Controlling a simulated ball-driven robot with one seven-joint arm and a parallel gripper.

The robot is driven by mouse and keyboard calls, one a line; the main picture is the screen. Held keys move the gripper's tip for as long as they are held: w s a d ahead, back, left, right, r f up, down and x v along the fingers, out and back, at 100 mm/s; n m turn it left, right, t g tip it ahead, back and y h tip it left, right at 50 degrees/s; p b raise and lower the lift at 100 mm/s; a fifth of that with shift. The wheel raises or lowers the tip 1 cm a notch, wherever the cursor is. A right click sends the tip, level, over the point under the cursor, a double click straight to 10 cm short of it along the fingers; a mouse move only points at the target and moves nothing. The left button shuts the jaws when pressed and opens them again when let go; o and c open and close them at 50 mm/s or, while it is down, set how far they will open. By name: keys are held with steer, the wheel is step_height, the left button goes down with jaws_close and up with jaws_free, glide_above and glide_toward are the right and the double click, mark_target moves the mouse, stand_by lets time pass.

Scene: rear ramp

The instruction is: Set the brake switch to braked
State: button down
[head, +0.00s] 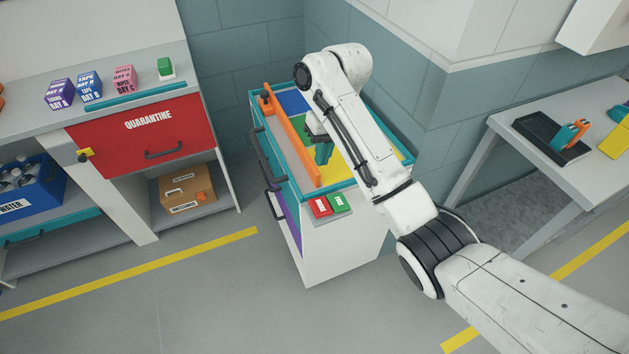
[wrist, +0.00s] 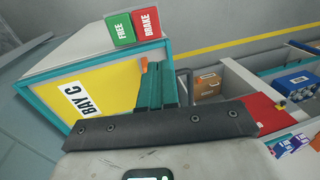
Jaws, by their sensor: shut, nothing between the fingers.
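The brake switch shows as a red plate marked BRAKE (head: 320,207) beside a green plate marked FREE (head: 338,203), on the near end ledge of the cart. In the wrist view the red BRAKE plate (wrist: 148,23) and the green FREE plate (wrist: 121,30) are at the top. I cannot tell which side is set. My gripper (head: 323,155) is over the cart's top, beyond the plates and apart from them. Its teal fingers (wrist: 157,84) are shut and empty, over the yellow BAY C area (wrist: 105,98).
An orange bar (head: 289,135) runs lengthwise along the cart's top, left of my gripper. The cart's teal rim (head: 378,110) surrounds coloured bays. A red QUARANTINE drawer (head: 125,135) is at left. A grey table (head: 520,150) with a black tray (head: 545,140) is at right.

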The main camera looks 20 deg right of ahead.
steer(key=b, duration=0.5)
glide_toward(310, 202)
steer(key=f, duration=0.2)
steer(key=f+p, duration=0.1)
steer(key=f, duration=0.1)
steer(key=a+f+p, duration=0.1)
steer(key=f, duration=0.1)
steer(key=shift+a+f, duration=0.1)
steer(key=shift+f, duration=0.25)
steer(key=shift+a+f+h+p, duration=0.3)
steer(key=shift+a+h+p, duration=0.3)
steer(key=shift+h, duration=0.3)
steer(key=shift+a+f+h, duration=0.25)
steer(key=shift+f+h, duration=0.25)
steer(key=shift+h, duration=0.3)
steer(key=shift+a+f, duration=0.1)
steer(key=shift+f, duration=0.25)
steer(key=shift+r, duration=0.1)
